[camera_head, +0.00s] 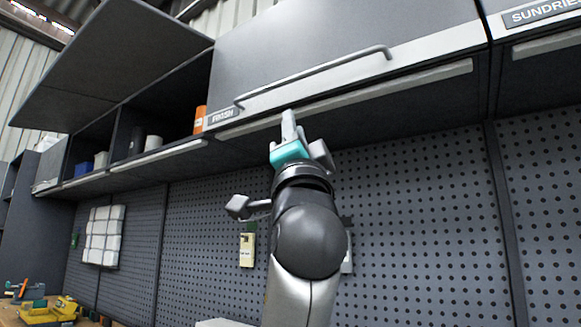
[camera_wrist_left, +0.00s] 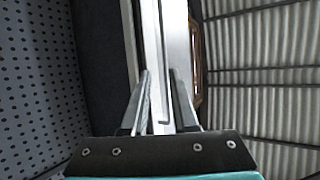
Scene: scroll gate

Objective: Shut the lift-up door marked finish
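The lift-up door marked FINISH (camera_head: 300,50) is a grey panel with a pale lower band, a long bar handle (camera_head: 315,75) and a small label at its lower left. It hangs low over the front of its cabinet. A dark gap shows between its lower edge and the pale cabinet lip (camera_head: 350,100). My left gripper (camera_head: 289,118) points up at this lower edge, overlapping the lip in the head view. In the left wrist view its two fingers (camera_wrist_left: 160,85) stand apart, with pale edging ahead of them. Contact cannot be told. My right gripper is not in view.
A neighbouring lift-up door (camera_head: 115,60) at left stands raised above open shelves holding an orange container (camera_head: 200,118) and cups. The SUNDRIES cabinet (camera_head: 540,60) is at right. A perforated panel (camera_head: 430,200) lies behind my arm. Yellow tools (camera_head: 48,310) sit lower left.

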